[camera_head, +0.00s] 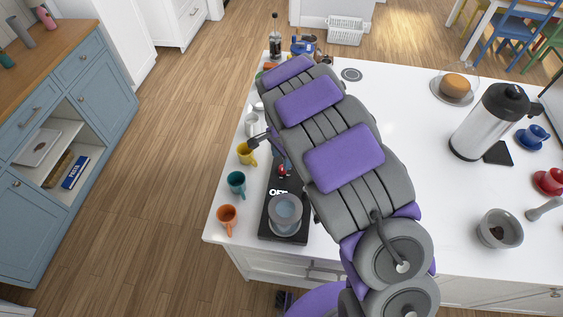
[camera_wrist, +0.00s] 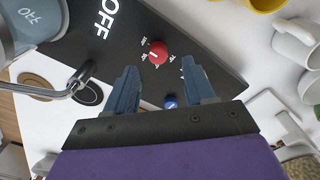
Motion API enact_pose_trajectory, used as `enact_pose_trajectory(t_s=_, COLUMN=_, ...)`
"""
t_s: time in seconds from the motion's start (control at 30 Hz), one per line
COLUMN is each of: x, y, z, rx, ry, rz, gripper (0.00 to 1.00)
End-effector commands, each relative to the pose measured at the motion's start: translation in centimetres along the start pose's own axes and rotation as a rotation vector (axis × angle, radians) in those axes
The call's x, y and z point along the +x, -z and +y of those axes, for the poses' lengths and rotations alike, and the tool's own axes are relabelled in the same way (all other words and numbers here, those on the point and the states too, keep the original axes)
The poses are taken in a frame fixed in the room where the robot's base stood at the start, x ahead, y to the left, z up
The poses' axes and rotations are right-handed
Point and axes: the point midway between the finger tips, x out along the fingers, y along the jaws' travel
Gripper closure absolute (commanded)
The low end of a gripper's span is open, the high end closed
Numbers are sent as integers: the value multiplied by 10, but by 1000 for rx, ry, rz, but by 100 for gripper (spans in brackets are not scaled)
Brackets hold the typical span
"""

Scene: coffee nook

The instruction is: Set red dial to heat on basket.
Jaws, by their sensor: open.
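The red dial (camera_head: 283,171) sits on a black panel (camera_head: 271,199) on the white counter. In the wrist view the dial (camera_wrist: 158,52) is ringed by small white labels too small to read, and large "OFF" lettering stands beside it. A pale pointer mark shows on the dial, but its setting cannot be told. A small blue knob (camera_wrist: 170,102) lies nearer my gripper. My gripper (camera_wrist: 159,67) is open, its two fingers pointing towards the dial with the dial just beyond the tips, apparently untouched. In the head view my arm hides most of the gripper.
A glass vessel (camera_head: 286,212) stands on the panel's near end. Orange (camera_head: 227,217), teal (camera_head: 236,182) and yellow mugs (camera_head: 247,153) line the counter's left edge. A metal carafe (camera_head: 484,125) stands right. A white basket (camera_head: 345,30) is on the floor behind.

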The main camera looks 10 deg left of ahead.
Motion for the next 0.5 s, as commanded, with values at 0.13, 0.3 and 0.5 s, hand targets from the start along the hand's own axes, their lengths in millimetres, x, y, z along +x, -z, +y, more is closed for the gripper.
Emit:
enact_pose_trajectory(t_s=0.13, x=-37, y=1, z=-2, rx=0, ry=6, rz=4, gripper=46)
enact_pose_trajectory(t_s=0.3, x=-73, y=0, z=-2, rx=1, ry=3, rz=3, gripper=46)
enact_pose_trajectory(t_s=0.5, x=-108, y=0, z=-4, rx=0, ry=4, rz=4, gripper=46)
